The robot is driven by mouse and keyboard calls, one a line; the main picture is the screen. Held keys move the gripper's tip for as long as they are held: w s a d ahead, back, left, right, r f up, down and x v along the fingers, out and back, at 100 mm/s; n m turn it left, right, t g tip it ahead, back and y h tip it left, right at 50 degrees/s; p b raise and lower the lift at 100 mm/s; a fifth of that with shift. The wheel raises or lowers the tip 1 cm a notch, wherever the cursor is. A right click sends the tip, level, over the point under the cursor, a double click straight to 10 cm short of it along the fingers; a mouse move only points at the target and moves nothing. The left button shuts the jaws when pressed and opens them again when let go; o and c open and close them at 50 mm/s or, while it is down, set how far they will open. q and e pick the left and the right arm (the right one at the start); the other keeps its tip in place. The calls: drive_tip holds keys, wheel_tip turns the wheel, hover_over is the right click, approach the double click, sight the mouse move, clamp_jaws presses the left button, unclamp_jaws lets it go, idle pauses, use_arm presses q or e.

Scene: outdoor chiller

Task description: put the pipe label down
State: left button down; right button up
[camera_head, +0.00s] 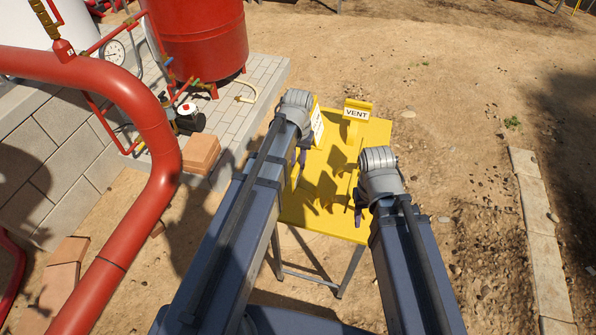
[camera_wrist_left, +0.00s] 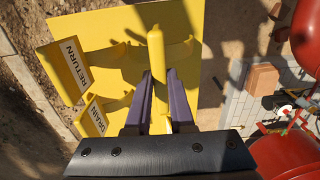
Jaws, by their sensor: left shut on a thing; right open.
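My left gripper (camera_head: 302,152) is over the left part of the yellow table (camera_head: 338,224). In the left wrist view its dark fingers (camera_wrist_left: 160,104) are shut on a yellow pipe label (camera_wrist_left: 156,62), seen nearly edge-on. Its lettering is hidden, and I cannot tell whether it touches the table. My right gripper (camera_head: 358,203) is open and empty at the table's right side. A yellow label marked VENT (camera_head: 357,112) stands at the far edge. A white-faced label (camera_head: 318,125) shows beside my left gripper, its text too small to read.
The left wrist view shows yellow labels marked RETURN (camera_wrist_left: 74,68) and DRAIN (camera_wrist_left: 94,116) on the table. A large red pipe (camera_head: 150,125) and a red tank (camera_head: 200,40) stand left. Bricks (camera_head: 201,154) lie left of the table. Bare ground is open to the right.

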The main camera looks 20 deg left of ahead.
use_arm(q)
drive_tip(key=shift+f+b, duration=1.65)
drive_tip(key=shift+f, duration=0.2)
drive_tip(key=shift+f, duration=0.2)
drive_tip(key=c, duration=0.8)
unclamp_jaws()
drive_tip(key=shift+r, duration=0.25)
wheel_tip(320, 180, up, 12)
drive_tip(key=p, duration=1.2)
drive_tip(key=s+d+m, duration=0.1)
drive_tip(key=s+d, duration=0.2)
drive_tip(key=s, duration=0.1)
drive_tip(key=s+d+m, duration=0.1)
drive_tip(key=s+d, duration=0.3)
drive_tip(key=s, duration=0.1)
drive_tip(key=s+d+m+y, duration=0.1)
drive_tip(key=s+d, duration=0.2)
drive_tip(key=s, duration=0.2)
drive_tip(key=shift+s+d, duration=0.15)
drive_tip(key=shift+d, duration=0.1)
